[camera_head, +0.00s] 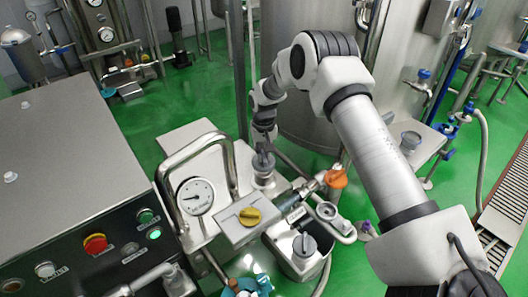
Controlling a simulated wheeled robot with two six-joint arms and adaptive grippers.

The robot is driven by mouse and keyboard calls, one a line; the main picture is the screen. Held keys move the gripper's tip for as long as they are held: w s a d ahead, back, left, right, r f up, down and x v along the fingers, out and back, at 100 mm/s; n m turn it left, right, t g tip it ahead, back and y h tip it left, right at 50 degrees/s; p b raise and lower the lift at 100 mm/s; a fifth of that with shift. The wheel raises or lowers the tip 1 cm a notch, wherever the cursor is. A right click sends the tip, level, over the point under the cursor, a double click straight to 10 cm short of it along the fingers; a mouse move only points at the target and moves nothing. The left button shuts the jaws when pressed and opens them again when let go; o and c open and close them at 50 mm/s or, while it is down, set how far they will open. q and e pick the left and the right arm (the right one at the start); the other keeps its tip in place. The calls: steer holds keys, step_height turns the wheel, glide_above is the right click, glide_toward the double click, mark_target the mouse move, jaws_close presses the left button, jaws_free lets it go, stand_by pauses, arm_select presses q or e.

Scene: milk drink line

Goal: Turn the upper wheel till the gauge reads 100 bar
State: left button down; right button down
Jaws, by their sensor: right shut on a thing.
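The gauge (195,196) has a round white face and stands on the machine behind a bent steel tube. Its dark needle points towards the left; the numbers are too small to read. The upper wheel (263,163) is a grey knob on top of a short metal cylinder, right of the gauge. My right gripper (264,146) reaches down from above and is shut on the upper wheel, partly hiding it. A second grey knob (304,245) sits lower and nearer, apart from the gripper. My left gripper is not in view.
A control cabinet (60,150) with a red button (95,243) fills the left. A large steel tank (310,100) stands close behind my right arm.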

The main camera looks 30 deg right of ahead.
mark_target(264, 155)
steer(key=shift+w+m+p, duration=0.1)
steer(key=shift+m+p, duration=0.4)
steer(key=shift+m, duration=1.4)
steer(key=c, duration=1.2)
jaws_free()
steer(key=shift+w+d+f, duration=0.1)
steer(key=shift+f, duration=0.05)
step_height(264, 155, up, 12)
